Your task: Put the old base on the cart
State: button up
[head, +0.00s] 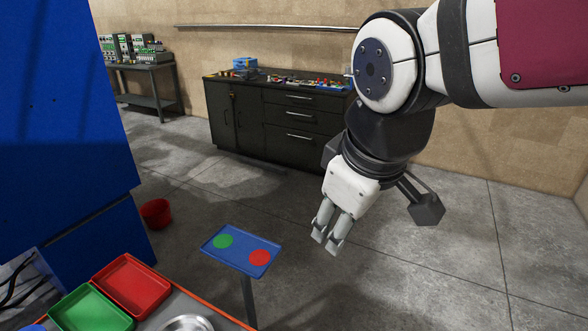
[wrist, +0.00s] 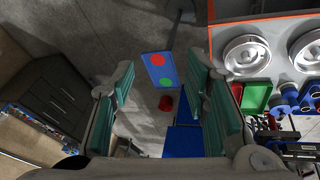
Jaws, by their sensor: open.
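My gripper (head: 327,238) is open and empty, hanging in the air to the right of the small blue stand. In the wrist view its fingers (wrist: 160,85) are spread with nothing between them. The cart (head: 212,306), a grey top with an orange rim, is at the lower left of the head view. A round silver metal part (head: 187,324) on it is cut off by the frame edge. The wrist view shows two such parts, one on the left (wrist: 246,56) and one on the right (wrist: 308,52). I cannot tell whether either is the old base.
A blue stand plate (head: 240,250) has a green spot and a red spot and is otherwise empty. Red (head: 132,285) and green (head: 90,312) trays sit on the cart. A large blue machine (head: 65,120), red bucket (head: 156,213) and dark cabinet (head: 270,118) stand around open floor.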

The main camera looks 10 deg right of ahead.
jog(key=s+d+m+t, duration=0.1)
jog(key=s+d+m, duration=0.3)
jog(key=s+m, duration=0.2)
jog(key=shift+r+m, duration=0.4)
jog(key=shift+d, duration=0.1)
